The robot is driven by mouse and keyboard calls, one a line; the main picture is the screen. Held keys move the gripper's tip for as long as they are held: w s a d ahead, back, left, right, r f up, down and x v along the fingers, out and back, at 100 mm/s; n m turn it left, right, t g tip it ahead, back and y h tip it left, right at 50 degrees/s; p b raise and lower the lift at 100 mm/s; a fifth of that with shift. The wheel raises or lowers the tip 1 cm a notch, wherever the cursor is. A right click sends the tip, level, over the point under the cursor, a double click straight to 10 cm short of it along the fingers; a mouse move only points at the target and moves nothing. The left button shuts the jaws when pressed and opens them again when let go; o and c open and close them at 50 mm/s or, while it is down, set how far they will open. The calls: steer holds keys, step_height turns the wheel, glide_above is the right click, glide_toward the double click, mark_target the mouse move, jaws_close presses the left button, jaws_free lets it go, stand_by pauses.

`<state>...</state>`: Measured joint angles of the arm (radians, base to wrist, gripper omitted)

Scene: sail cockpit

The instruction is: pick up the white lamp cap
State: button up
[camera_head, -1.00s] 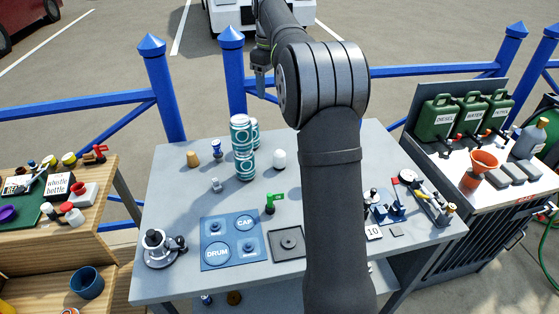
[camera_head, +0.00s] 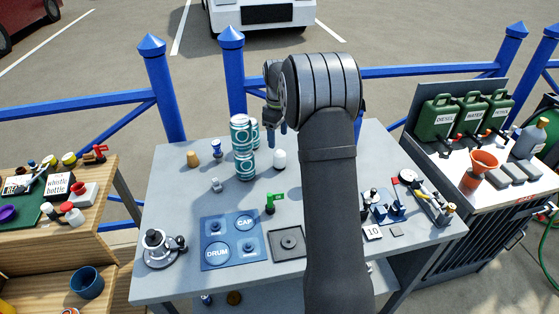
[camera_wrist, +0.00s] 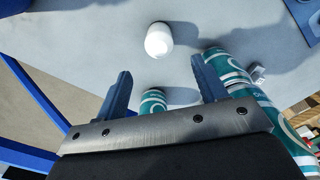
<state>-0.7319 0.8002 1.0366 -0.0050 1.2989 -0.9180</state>
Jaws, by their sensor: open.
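The white lamp cap (camera_head: 279,159) is a small white dome standing upright on the grey table, just right of the teal cans. In the wrist view the white cap (camera_wrist: 158,40) lies ahead of the fingertips, near the middle top. My gripper (camera_head: 276,122) hangs above and behind the cap in the head view, near the table's far edge. In the wrist view my gripper (camera_wrist: 160,80) shows two blue fingers spread apart with nothing between their tips. The fingers do not touch the cap.
Teal cans (camera_head: 242,148) stand stacked close left of the cap; in the wrist view a teal can (camera_wrist: 152,103) shows between the fingers and others (camera_wrist: 250,95) beside the right finger. A blue railing (camera_head: 200,95) runs behind.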

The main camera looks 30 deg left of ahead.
mark_target(280, 159)
step_height(280, 159, down, 5)
steer(key=shift+f, duration=0.15)
steer(key=shift+w+d+f, duration=0.1)
steer(key=shift+d+f, duration=0.1)
steer(key=shift+f, duration=1.15)
steer(key=shift+d+f, duration=0.15)
steer(key=shift+f, duration=1.2)
steer(key=shift+c, duration=0.3)
steer(key=c, duration=1)
